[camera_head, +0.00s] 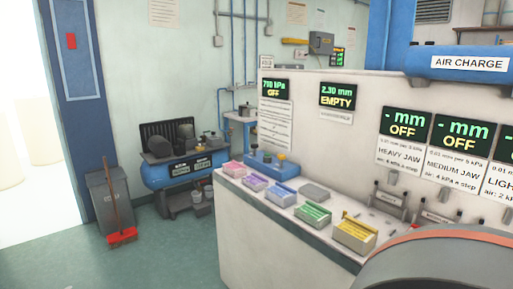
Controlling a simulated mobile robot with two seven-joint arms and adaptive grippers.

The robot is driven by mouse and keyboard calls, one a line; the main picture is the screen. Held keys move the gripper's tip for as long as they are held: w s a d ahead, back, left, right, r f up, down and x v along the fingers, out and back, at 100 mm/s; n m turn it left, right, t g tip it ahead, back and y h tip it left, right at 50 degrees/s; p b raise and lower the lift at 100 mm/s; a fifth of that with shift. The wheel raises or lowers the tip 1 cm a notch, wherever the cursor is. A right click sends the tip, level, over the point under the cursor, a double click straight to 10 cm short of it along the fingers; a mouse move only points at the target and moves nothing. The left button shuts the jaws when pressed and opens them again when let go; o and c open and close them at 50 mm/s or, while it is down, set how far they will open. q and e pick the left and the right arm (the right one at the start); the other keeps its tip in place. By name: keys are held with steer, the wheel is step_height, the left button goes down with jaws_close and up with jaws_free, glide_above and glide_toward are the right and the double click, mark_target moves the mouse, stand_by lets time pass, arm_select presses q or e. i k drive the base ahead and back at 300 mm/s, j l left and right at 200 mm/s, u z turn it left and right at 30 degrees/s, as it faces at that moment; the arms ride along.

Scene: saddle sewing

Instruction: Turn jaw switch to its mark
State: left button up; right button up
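Three jaw panels line the right of the white cabinet wall. The heavy jaw panel (403,124) and the medium jaw panel (458,132) both read "- mm OFF". The light jaw panel (502,155) is cut off by the right edge. A small grey fitting (393,177) sits below the heavy jaw panel, and another (445,183) below the medium one. I cannot tell whether either is a switch, and I see no clear mark. Neither of my grippers is in view.
Several coloured boxes, including a yellow one (355,233), line the white counter's front edge. A large curved thing (445,262) blocks the lower right. A blue air charge tank (462,62) hangs above. A blue compressor (185,168) and a bin (112,203) with a broom stand left. Green floor is clear.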

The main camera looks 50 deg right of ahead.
mark_target(254, 146)
steer(key=i+l+z, duration=0.15)
steer(key=i, duration=0.55)
steer(key=i+z, duration=0.15)
steer(key=i, duration=0.6)
steer(key=i+j+z, duration=0.15)
steer(key=i, duration=0.55)
steer(key=i+j+z, duration=0.1)
steer(key=i, duration=0.6)
steer(key=i+z, duration=0.2)
steer(key=z, duration=0.2)
steer(key=i+z, duration=0.2)
steer(key=z, duration=0.2)
steer(key=i+j+z, duration=0.15)
steer(key=z, duration=0.3)
